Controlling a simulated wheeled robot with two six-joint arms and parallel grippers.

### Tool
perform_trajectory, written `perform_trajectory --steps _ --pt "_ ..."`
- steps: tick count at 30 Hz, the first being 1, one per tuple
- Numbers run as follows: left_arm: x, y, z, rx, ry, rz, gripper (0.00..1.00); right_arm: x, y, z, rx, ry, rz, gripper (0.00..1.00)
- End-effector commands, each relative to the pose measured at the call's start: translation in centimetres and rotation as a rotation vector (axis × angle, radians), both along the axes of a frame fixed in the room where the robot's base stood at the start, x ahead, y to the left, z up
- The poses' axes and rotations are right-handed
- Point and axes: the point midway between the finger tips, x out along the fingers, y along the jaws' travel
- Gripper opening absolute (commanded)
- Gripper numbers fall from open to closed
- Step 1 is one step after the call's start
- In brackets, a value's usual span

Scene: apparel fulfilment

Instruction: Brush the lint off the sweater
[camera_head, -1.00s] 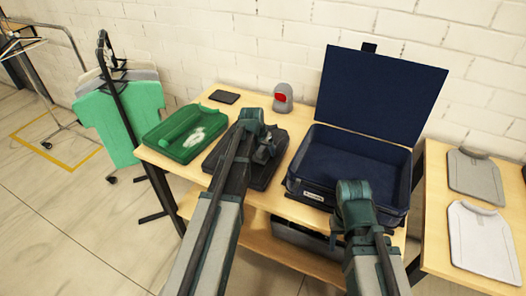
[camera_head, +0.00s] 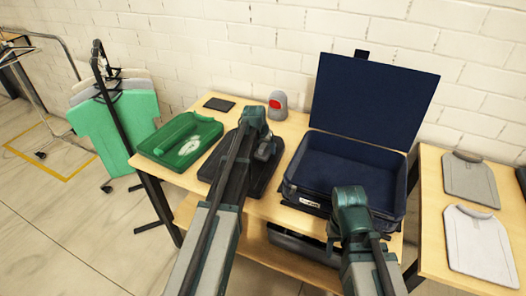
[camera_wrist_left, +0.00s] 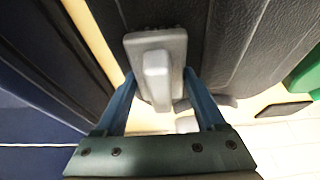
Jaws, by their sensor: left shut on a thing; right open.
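My left gripper (camera_head: 258,148) is over the right part of the black tray (camera_head: 215,172). In the left wrist view its two blue fingers (camera_wrist_left: 160,100) are shut on a light grey block with a raised handle (camera_wrist_left: 155,65), which looks like the lint brush. Under it is a dark surface (camera_wrist_left: 240,45). I cannot tell whether the brush touches it.
An open navy suitcase (camera_head: 345,172) stands right of the black tray. A grey dome with red (camera_head: 277,104) and a dark pad (camera_head: 219,103) are behind. Grey folded garments (camera_head: 475,240) lie on the right table. Green clothing (camera_head: 115,125) hangs left.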

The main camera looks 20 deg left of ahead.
Motion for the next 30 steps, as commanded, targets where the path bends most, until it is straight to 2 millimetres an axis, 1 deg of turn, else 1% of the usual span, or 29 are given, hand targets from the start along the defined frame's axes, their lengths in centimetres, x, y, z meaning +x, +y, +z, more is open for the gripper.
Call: perform_trajectory --steps 1,3,10,14,17,27,30 --pt "0.6 0.0 0.0 0.000 0.000 0.000 0.27 0.0 0.0 0.0 0.000 0.000 0.000 0.50" --pt "0.8 0.0 0.0 0.000 0.000 0.000 0.27 0.0 0.0 0.0 0.000 0.000 0.000 0.50" --pt "0.7 0.0 -0.4 0.000 0.000 0.000 0.27 0.0 0.0 -0.4 0.000 0.000 0.000 0.50" --pt "0.6 -0.1 -0.3 0.000 0.002 0.000 0.28 0.0 0.0 -0.3 0.000 0.000 0.000 0.50" --pt "0.2 0.0 -0.3 -0.001 0.003 0.000 0.28 0.0 0.0 -0.2 0.000 0.000 0.000 0.50" --pt "-2.6 0.0 -0.1 -0.001 0.004 0.000 0.27 0.0 0.0 -0.1 0.000 0.000 0.000 0.50" --pt "-3.0 0.1 -0.1 -0.001 0.003 0.000 0.27 0.0 0.0 -0.1 0.000 0.000 0.000 0.50"
